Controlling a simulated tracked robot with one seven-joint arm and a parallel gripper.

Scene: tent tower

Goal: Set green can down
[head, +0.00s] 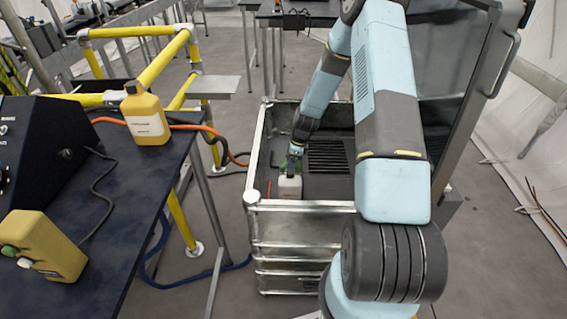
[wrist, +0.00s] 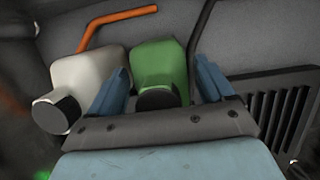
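The green can (wrist: 160,72) is between the two blue fingers of my gripper (wrist: 162,85), its dark cap facing the wrist camera. In the head view my gripper (head: 295,150) reaches down into a metal-framed bin (head: 300,207), where only a little of the green can (head: 284,163) shows. A white can (head: 290,187) stands in the bin in front of it. In the wrist view the white can (wrist: 88,80) is just left of my gripper. Whether the green can's base touches the floor is hidden.
An orange bar (wrist: 115,25) lies beyond the cans, and a slotted vent (wrist: 285,110) is at right in the wrist view. A yellow bottle (head: 146,115) and a yellow control box (head: 45,248) are on the dark table (head: 120,225) at left. Yellow railings stand behind it.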

